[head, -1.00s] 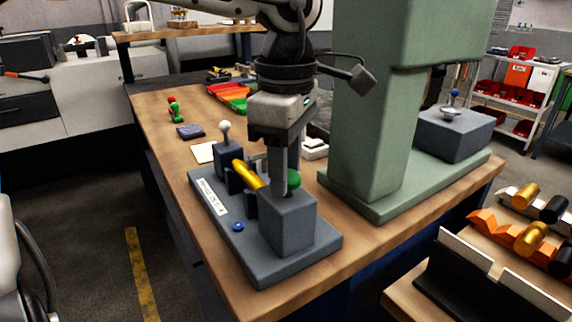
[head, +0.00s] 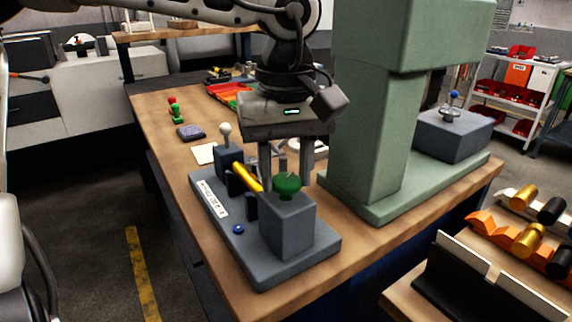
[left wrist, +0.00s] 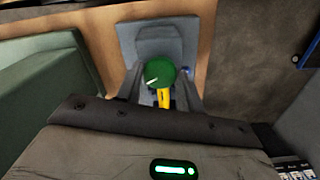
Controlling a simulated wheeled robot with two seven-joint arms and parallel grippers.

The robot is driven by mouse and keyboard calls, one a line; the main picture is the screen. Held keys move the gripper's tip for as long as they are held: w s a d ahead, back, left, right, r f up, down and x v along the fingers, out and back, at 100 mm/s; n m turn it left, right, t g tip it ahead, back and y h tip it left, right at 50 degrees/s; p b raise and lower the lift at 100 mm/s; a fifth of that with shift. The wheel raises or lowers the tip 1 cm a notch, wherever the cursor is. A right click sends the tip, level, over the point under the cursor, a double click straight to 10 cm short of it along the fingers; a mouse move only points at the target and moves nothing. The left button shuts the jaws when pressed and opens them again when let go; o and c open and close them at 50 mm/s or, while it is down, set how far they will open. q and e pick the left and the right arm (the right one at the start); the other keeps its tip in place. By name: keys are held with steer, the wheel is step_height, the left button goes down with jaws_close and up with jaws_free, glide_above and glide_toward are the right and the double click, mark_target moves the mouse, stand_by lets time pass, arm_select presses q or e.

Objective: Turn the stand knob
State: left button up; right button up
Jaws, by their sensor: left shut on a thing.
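The green stand knob (head: 288,184) sits on top of the grey block of the stand (head: 287,228) at the near end of a grey base plate. My left gripper (head: 286,180) points down over it, its two fingers on either side, shut on the knob. In the left wrist view the round knob (left wrist: 158,73) shows between the fingertips (left wrist: 160,82), with a short white mark pointing left. Where the fingers touch the knob is partly hidden. My right gripper is not in view.
A yellow bar (head: 246,176) lies in dark supports beside the block. A green machine column (head: 368,120) stands close on the right.

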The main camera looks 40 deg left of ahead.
mark_target(286, 179)
arm_select(q)
steer(key=m, duration=0.4)
steer(key=shift+r+m+p, duration=0.15)
steer(key=shift+m+p, duration=0.15)
steer(key=shift+p, duration=0.05)
steer(key=shift+w+m, duration=0.1)
steer(key=shift+m, duration=1.9)
steer(key=o, duration=1)
step_height(286, 179, up, 16)
steer(key=shift+f+p, duration=0.1)
steer(key=shift+p, duration=0.85)
